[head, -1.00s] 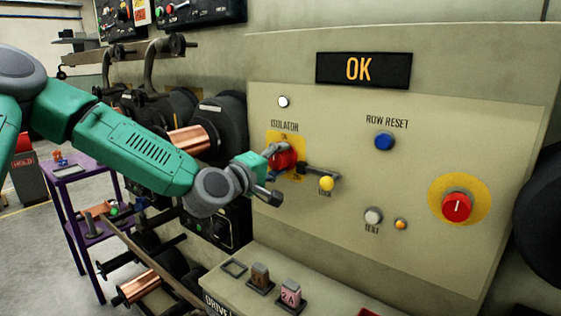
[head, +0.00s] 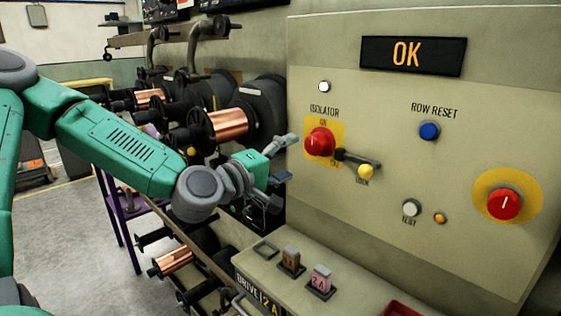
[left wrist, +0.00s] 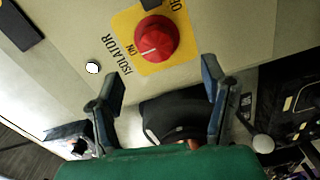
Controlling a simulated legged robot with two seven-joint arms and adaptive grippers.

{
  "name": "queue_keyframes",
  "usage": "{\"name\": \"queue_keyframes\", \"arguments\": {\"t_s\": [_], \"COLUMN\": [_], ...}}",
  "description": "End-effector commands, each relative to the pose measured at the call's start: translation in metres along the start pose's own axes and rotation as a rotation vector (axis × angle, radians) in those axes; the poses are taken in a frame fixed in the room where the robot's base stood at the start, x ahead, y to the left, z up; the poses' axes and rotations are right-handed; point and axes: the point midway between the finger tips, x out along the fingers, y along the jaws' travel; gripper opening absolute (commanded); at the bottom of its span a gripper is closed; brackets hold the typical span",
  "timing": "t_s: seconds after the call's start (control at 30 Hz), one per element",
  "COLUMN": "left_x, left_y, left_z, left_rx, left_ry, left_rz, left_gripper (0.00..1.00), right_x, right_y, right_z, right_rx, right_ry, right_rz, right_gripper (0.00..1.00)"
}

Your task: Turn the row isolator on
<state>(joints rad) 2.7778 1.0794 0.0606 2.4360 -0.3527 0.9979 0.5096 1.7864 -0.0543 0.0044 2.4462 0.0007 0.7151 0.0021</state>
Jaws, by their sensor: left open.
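The red isolator knob (head: 319,142) sits on a yellow plate on the panel, between ON and OFF labels. It also shows in the left wrist view (left wrist: 155,39), where its white mark points toward ON. A dark lever with a yellow ball (head: 366,171), labelled LOCK, is just right of and below the knob. My left gripper (head: 284,160) is open and empty, left of the knob and apart from it. Its two fingers (left wrist: 162,85) are spread in the left wrist view, with the knob beyond them. My right gripper is not in view.
The panel also carries an OK display (head: 412,56), a blue row reset button (head: 429,131), a white test button (head: 411,208) and a red knob on a yellow disc (head: 504,204). Copper spools (head: 228,124) stand behind my gripper. A ledge with tagged blocks (head: 320,280) juts out below.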

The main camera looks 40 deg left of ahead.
Motion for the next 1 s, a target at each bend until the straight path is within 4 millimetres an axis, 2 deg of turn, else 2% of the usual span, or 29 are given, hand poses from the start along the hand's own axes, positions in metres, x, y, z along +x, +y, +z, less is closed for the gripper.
{"name": "queue_keyframes", "arguments": {"t_s": [0.1,0.3,0.87,0.97,1.0], "left_x": [-0.012,-0.021,-0.022,-0.022,-0.022], "left_y": [0.001,0.001,-0.001,-0.009,-0.019], "left_z": [-0.001,0.001,0.0,0.004,0.007], "left_rx": [0.001,0.002,0.002,0.025,0.05], "left_ry": [0.002,0.0,0.0,-0.011,-0.023], "left_rz": [0.001,0.0,-0.001,-0.029,-0.059], "left_gripper": [0.66,0.66,0.66,0.66,0.66], "right_x": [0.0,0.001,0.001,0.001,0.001], "right_y": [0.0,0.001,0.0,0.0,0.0], "right_z": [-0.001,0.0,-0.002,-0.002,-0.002], "right_rx": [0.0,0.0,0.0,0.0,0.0], "right_ry": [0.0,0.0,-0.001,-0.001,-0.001], "right_rz": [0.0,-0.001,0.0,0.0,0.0], "right_gripper": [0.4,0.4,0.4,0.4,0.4]}}
